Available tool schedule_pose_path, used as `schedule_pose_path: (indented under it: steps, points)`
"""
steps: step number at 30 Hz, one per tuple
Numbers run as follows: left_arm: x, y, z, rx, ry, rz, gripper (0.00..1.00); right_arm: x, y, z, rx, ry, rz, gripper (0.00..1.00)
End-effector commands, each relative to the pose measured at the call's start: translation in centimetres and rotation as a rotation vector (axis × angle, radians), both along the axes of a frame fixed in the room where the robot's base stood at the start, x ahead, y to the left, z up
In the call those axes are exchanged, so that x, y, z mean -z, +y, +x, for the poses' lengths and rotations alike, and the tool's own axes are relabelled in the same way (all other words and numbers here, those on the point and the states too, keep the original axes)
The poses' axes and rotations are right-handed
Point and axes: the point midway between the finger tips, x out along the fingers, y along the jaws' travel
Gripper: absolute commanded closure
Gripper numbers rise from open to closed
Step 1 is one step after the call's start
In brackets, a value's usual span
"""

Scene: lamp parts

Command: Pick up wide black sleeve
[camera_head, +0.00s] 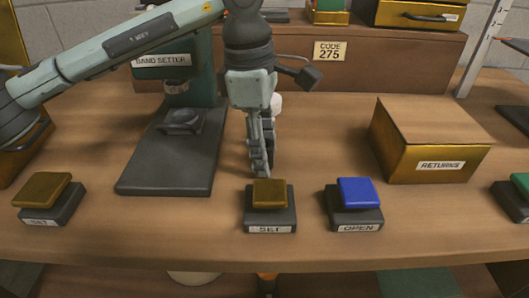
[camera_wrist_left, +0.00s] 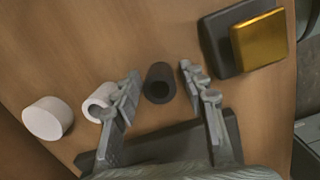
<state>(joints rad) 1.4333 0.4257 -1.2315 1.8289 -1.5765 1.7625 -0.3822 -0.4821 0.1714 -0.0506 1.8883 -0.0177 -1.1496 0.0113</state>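The black sleeve (camera_wrist_left: 160,84) is a short dark hollow cylinder on the wooden table. In the left wrist view it lies between the two fingertips of my left gripper (camera_wrist_left: 160,71), with a gap to each finger. My left gripper is open and points down at the table; in the head view the gripper (camera_head: 262,160) is seen edge-on behind the middle SET button and hides the sleeve. A white hollow sleeve (camera_wrist_left: 97,102) is just outside the left finger, partly covered by it. My right gripper is in neither view.
A white cylinder (camera_wrist_left: 46,118) stands farther left. The gold SET button (camera_head: 269,193) and blue OPEN button (camera_head: 357,192) are near the front edge. The band setter's dark base (camera_head: 165,170) is left of the gripper, the RETURNS box (camera_head: 425,150) right. Table between gripper and box is clear.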

Motion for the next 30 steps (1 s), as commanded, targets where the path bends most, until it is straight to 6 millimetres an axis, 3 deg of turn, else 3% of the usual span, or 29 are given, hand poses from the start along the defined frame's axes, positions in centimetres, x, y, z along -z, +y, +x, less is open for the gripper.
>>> schedule_pose_path:
  steps: [1, 8, 17, 30]
  points:
    - [0.0, 0.0, 0.0, 0.000, 0.000, 0.000, 0.68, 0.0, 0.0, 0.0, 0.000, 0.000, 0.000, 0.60]
    - [0.0, 0.0, 0.0, 0.000, 0.000, 0.000, 0.96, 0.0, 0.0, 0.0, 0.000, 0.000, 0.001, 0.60]
    - [-0.6, 0.0, 0.1, 0.000, -0.002, 0.000, 0.97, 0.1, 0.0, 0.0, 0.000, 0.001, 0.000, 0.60]
    - [-8.4, 0.0, 0.1, -0.001, -0.003, -0.001, 0.97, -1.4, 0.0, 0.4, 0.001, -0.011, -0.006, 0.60]
